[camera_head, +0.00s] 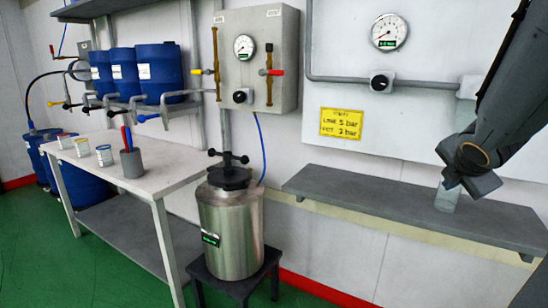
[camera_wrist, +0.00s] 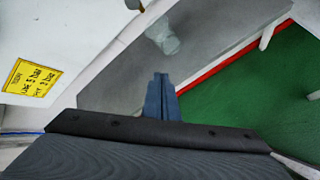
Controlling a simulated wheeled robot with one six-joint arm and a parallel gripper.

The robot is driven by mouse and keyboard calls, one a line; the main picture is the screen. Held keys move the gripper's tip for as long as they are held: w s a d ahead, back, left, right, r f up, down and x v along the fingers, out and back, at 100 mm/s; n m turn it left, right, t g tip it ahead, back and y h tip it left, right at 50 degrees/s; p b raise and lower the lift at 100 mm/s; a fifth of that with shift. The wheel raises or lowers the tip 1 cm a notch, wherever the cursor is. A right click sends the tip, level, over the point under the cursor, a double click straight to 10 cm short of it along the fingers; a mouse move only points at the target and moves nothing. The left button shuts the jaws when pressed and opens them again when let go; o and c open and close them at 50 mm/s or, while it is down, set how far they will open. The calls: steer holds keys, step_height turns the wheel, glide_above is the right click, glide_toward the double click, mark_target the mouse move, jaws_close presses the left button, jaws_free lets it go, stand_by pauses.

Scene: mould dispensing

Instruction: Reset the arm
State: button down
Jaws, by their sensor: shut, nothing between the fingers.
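My arm reaches in from the upper right in the head view. My gripper (camera_head: 449,184) hangs at its end, above the grey wall shelf and in front of a clear cylinder (camera_head: 446,199) on that shelf. In the wrist view my gripper (camera_wrist: 161,76) has its two blue-grey fingers together, with nothing between them. The clear cylinder (camera_wrist: 163,36) shows just beyond the fingertips, apart from them in the picture. The arm hides part of the cylinder in the head view.
The grey shelf (camera_head: 340,191) runs along the wall. A steel pressure pot (camera_head: 230,240) stands on a black stool. A white table (camera_head: 165,172) holds small cans and a grey cup (camera_head: 131,163). Panels with gauges (camera_head: 389,32) are on the wall. Green floor is clear at lower left.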

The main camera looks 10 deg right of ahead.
steer(key=s+a+f+m+g+y+p, duration=0.1)
steer(key=a+f+m+g+y+p, duration=0.15)
steer(key=a+m, duration=0.45)
steer(key=s+a+f+m+g+y+p, duration=0.15)
steer(key=a+f+m, duration=0.25)
steer(key=a, duration=0.7)
steer(key=s+a+f+m+g+y+p, duration=0.1)
steer(key=s+a+m, duration=0.3)
steer(key=a, duration=0.4)
steer(key=s+a+f+m+g+y+p, duration=0.1)
steer(key=s+a+m+g+p, duration=0.1)
steer(key=s+a, duration=0.4)
steer(key=shift+s+a+f+m+g, duration=0.2)
steer(key=shift+a+m+g, duration=0.3)
steer(key=shift+a+m, duration=0.5)
steer(key=shift+d, duration=0.1)
